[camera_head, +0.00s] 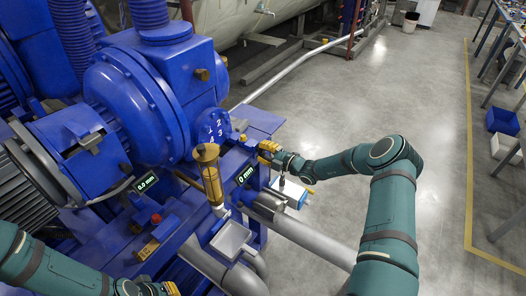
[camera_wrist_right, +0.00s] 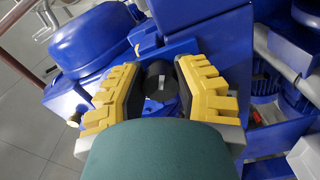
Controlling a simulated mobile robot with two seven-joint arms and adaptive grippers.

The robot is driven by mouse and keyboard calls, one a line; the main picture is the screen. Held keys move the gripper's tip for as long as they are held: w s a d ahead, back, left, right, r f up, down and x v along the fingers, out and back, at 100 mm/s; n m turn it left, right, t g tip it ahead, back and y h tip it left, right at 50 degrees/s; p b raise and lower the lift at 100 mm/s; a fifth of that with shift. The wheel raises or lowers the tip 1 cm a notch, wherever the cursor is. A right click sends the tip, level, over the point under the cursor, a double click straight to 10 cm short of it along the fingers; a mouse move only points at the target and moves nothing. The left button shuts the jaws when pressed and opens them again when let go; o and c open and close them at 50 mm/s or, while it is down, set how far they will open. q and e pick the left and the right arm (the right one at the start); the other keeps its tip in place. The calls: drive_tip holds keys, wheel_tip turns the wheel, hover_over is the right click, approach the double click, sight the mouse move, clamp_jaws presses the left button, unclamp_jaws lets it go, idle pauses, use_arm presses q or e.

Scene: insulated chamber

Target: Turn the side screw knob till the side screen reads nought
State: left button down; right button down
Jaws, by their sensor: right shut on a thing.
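The right gripper (camera_head: 266,150) is at the right side of the blue machine. In the wrist view its yellow-and-black fingers (camera_wrist_right: 160,92) are shut on a black round knob (camera_wrist_right: 160,80), one finger on each side. The knob is mostly hidden by the gripper in the head view. A small dark screen (camera_head: 245,174) just below the right gripper reads 0 mm in green-white digits. A second screen (camera_head: 147,182), farther left, seems to read 6.0 mm. My left gripper (camera_head: 163,289) is at the bottom edge, partly cut off, and its opening cannot be made out.
A yellow upright cylinder (camera_head: 208,172) stands between the two screens. A red button (camera_head: 156,218) is at the front left. A grey pipe (camera_head: 310,239) runs below the right arm. Open grey floor (camera_head: 420,100) lies to the right, with a blue bin (camera_head: 502,121) beyond the yellow line.

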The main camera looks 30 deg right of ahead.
drive_tip(key=shift+w+d+r, duration=0.15)
drive_tip(key=shift+d+r, duration=0.05)
drive_tip(key=shift+r, duration=0.05)
drive_tip(key=c, duration=0.9)
unclamp_jaws()
drive_tip(key=shift+o, duration=1.3)
drive_tip(key=shift+f, duration=0.2)
drive_tip(key=v, duration=1.2)
drive_tip(key=shift+a, duration=0.1)
